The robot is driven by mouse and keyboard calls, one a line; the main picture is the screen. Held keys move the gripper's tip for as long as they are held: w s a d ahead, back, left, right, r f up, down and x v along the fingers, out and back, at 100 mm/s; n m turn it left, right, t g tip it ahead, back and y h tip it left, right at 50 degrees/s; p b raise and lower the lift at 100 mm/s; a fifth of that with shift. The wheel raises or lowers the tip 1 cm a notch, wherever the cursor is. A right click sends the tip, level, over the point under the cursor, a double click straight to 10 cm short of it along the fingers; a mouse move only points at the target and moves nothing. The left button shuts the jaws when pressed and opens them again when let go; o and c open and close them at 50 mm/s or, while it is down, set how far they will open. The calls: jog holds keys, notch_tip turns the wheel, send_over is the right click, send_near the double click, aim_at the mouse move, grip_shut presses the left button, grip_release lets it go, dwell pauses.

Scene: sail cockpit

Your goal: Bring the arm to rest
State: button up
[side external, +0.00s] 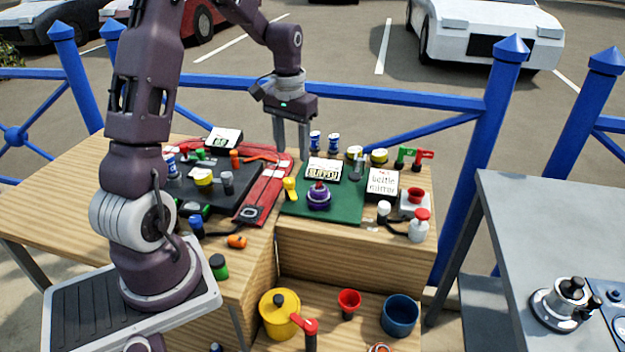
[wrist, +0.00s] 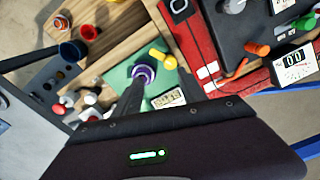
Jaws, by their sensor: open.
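My gripper (side external: 292,138) hangs pointing down above the far edge of the green mat (side external: 347,207) in the side view. Its fingers are apart with nothing seen between them. In the wrist view a dark finger (wrist: 128,103) reaches over the green mat, beside a purple round knob (wrist: 144,74). The knob also shows in the side view (side external: 319,197), on the mat. My arm rises from its base at the left and bends over the table. Whether the fingertips touch anything cannot be told.
A yellow piece (side external: 290,188), a small display (side external: 323,169) and a lettered white sign (side external: 382,184) stand around the mat. A red panel (side external: 251,209) and black console (side external: 240,197) lie left. A yellow pot (side external: 280,312) and blue cup (side external: 399,314) sit lower. Blue railings (side external: 390,97) run behind.

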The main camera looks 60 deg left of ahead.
jog(key=s+d+r+m+t+y, duration=0.15)
jog(key=s+d+r, duration=0.25)
jog(key=d+r, duration=0.6)
jog(key=s+d+r+m+t+h, duration=0.1)
jog(key=s+d+m+t, duration=0.3)
jog(key=s+d, duration=0.8)
jog(key=s+r, duration=0.1)
jog(key=s, duration=0.2)
jog(key=shift+d+r+h, duration=0.15)
jog(key=shift+h, duration=0.2)
